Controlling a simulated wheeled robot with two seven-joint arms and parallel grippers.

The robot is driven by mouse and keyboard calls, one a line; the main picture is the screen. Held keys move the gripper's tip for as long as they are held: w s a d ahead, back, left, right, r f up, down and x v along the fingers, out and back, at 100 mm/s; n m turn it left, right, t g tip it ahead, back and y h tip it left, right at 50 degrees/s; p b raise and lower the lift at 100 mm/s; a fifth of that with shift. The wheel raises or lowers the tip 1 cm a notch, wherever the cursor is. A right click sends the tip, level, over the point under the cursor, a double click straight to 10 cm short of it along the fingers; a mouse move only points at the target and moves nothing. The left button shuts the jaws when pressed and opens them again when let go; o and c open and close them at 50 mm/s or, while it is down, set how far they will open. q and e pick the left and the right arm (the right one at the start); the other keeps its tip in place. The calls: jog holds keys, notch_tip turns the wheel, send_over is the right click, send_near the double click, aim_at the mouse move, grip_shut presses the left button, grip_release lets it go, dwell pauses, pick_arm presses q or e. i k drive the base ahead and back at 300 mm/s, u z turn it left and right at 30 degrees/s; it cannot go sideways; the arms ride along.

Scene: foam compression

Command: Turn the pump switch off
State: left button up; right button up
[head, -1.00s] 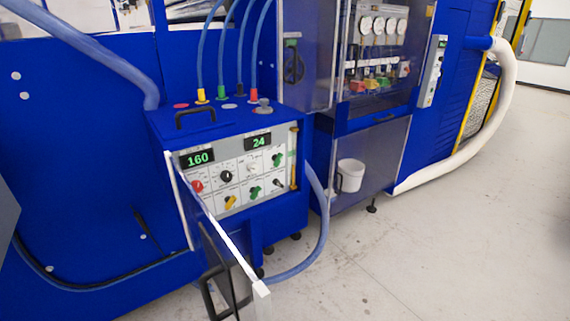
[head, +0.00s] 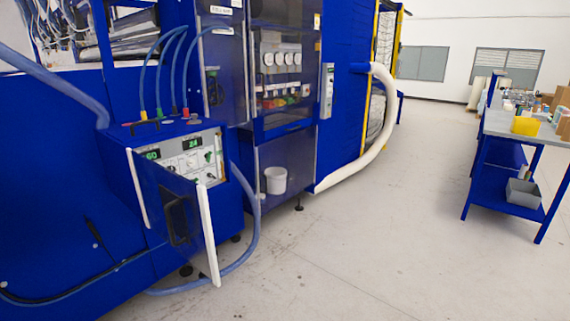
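The blue pump unit (head: 225,213) stands on the floor at the left of the head view. Its grey control panel (head: 200,153) carries lit green displays, one reading 24 (head: 192,143), and several knobs and switches. The unit's clear door (head: 178,212) with a black handle stands open and hides the lower left of the panel. The switches are too small to tell which is the pump switch or how it is set. Neither of my grippers shows.
A blue hose (head: 256,222) loops onto the floor beside the unit. A tall blue machine (head: 340,110) with a white bucket (head: 275,180) and a white pipe (head: 383,125) stands behind. A workbench (head: 500,125) is at the right. The floor between is clear.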

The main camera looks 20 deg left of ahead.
aim_at(208, 156)
jog(key=z, duration=0.75)
jog(key=i, duration=2.1)
jog(key=u, duration=0.6)
jog(key=i, duration=0.9)
jog(key=u, duration=1.4)
jog(key=i, duration=0.55)
jog(key=u, duration=0.5)
